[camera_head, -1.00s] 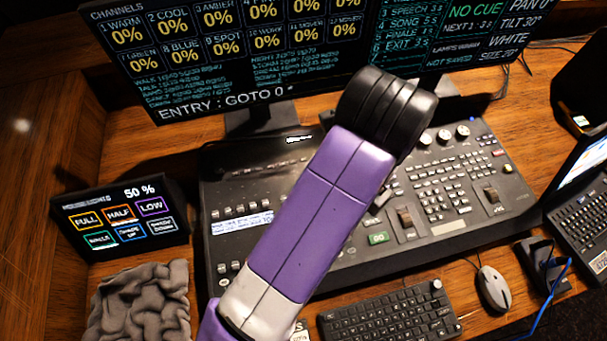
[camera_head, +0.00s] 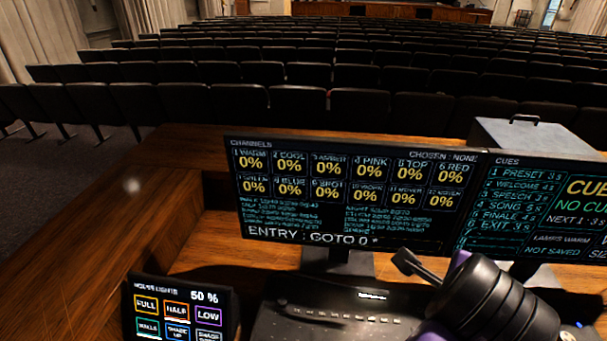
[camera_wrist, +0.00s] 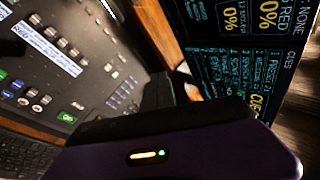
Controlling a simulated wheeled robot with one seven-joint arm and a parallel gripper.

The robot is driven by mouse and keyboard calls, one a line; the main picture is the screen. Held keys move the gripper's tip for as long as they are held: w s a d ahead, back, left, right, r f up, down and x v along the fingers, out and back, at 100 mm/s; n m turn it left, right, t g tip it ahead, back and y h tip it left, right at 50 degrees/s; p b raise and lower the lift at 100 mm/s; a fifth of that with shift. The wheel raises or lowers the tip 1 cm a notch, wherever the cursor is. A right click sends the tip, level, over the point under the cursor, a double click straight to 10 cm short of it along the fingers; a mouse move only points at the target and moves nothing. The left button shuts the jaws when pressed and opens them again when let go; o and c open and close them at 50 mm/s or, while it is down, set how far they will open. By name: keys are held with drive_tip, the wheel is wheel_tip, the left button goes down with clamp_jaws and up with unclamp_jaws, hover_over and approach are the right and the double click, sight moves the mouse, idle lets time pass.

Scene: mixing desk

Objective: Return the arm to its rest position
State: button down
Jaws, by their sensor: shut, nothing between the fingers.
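My arm rises at the lower right of the head view, with a ribbed black joint (camera_head: 490,300) and purple parts in front of the desk and the screens. In the wrist view my gripper (camera_wrist: 168,90) is shut and empty. Its dark fingers show above the purple casing, which carries a small lit strip. The gripper is apart from the lighting console (camera_wrist: 75,65) and from the screens. I cannot clearly make out the fingers in the head view.
The channels monitor (camera_head: 345,205) and cues monitor (camera_head: 530,215) stand behind the console. A house lights panel (camera_head: 180,311) reads 50 %. A grey case (camera_head: 540,140) stands behind the monitors. Rows of dark seats (camera_head: 300,105) lie beyond. The wooden desk (camera_head: 130,235) is bare at left.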

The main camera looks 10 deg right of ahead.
drive_tip(key=w+d+r+n+t+h, duration=0.3)
drive_tip(key=w+r+n+t, duration=0.1)
drive_tip(key=r, duration=0.6)
drive_tip(key=w+d+r+n+t+h, duration=0.2)
drive_tip(key=w+r+n+t+h, duration=0.15)
drive_tip(key=r, duration=0.55)
drive_tip(key=a+r+n+t+y, duration=0.65)
drive_tip(key=a+n+t, duration=0.3)
drive_tip(key=n, duration=0.55)
drive_tip(key=s+a+f+n+g+y+b, duration=0.1)
drive_tip(key=s+a+f+n+y, duration=0.3)
drive_tip(key=f, duration=0.4)
drive_tip(key=s+a+f+n+y, duration=0.3)
drive_tip(key=s+f+n+y, duration=0.25)
drive_tip(key=f+y, duration=0.2)
drive_tip(key=s+d+f+m+g+h+b, duration=0.1)
drive_tip(key=s+f+m+g+h, duration=0.4)
drive_tip(key=s+f, duration=1.5)
drive_tip(key=shift+s+d+f+m+g+h, duration=0.15)
drive_tip(key=shift+s+d+m+g+h, duration=0.35)
drive_tip(key=shift+s+g, duration=0.4)
